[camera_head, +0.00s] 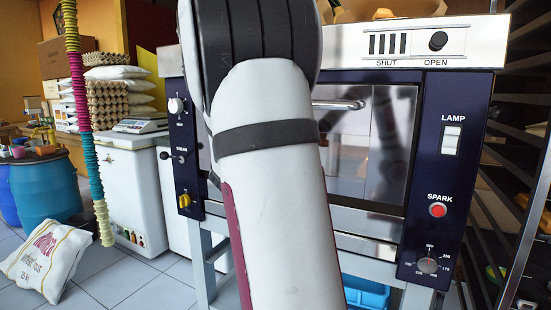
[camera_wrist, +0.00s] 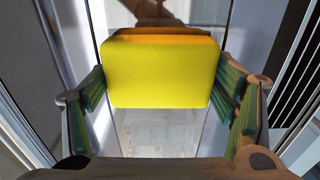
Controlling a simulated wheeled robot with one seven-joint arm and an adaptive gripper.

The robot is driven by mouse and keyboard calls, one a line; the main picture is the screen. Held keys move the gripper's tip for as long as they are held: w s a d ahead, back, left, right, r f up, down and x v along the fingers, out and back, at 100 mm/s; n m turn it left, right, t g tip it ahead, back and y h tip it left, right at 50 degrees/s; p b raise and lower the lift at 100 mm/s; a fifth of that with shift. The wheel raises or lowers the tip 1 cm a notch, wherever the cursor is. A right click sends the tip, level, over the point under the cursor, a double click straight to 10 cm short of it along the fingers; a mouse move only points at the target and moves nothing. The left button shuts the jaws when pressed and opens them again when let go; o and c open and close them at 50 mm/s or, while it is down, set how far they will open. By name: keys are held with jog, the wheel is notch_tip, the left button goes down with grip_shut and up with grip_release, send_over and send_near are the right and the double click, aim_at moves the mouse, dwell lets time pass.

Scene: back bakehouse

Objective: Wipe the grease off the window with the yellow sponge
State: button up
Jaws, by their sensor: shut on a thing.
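The yellow sponge (camera_wrist: 160,75) fills the middle of the wrist view, a rounded block with an orange-brown far edge. My gripper (camera_wrist: 162,92) is shut on it, with green-lined fingers at its left and right sides. The oven's window (camera_head: 344,165) shows in the head view, partly covered by my arm. In the wrist view a glassy, reflective pane (camera_wrist: 160,135) lies behind the sponge; whether the sponge touches it I cannot tell. No grease is clearly visible. In the head view my gripper and the sponge are hidden behind my white arm.
A bar handle (camera_head: 340,104) crosses the window's top. Right of it, the blue panel holds a lamp switch (camera_head: 452,140), red spark button (camera_head: 437,210) and dial (camera_head: 428,265). A dark rack (camera_head: 515,150) stands at right. A ringed hanging hose (camera_head: 85,120) and flour sack (camera_head: 47,258) are at left.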

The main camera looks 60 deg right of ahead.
jog(key=s+b, duration=0.6)
jog(key=s, duration=0.3)
jog(key=shift+s+d, duration=0.4)
dwell(0.5)
jog(key=shift+w, duration=0.1)
jog(key=shift+w+a, duration=0.15)
jog(key=shift+w, duration=1.7)
jog(key=shift+w+a, duration=0.2)
jog(key=shift+w, duration=1.65)
jog(key=shift+w+a, duration=0.15)
jog(key=shift+w, duration=1.7)
jog(key=shift+w+a, duration=0.1)
jog(key=shift+w, duration=2.1)
jog(key=shift+c, duration=0.4)
jog(key=shift+a, duration=0.1)
jog(key=shift+s+a, duration=0.2)
jog(key=shift+a, duration=1.25)
jog(key=shift+s+a, duration=0.15)
jog(key=shift+a, duration=1.25)
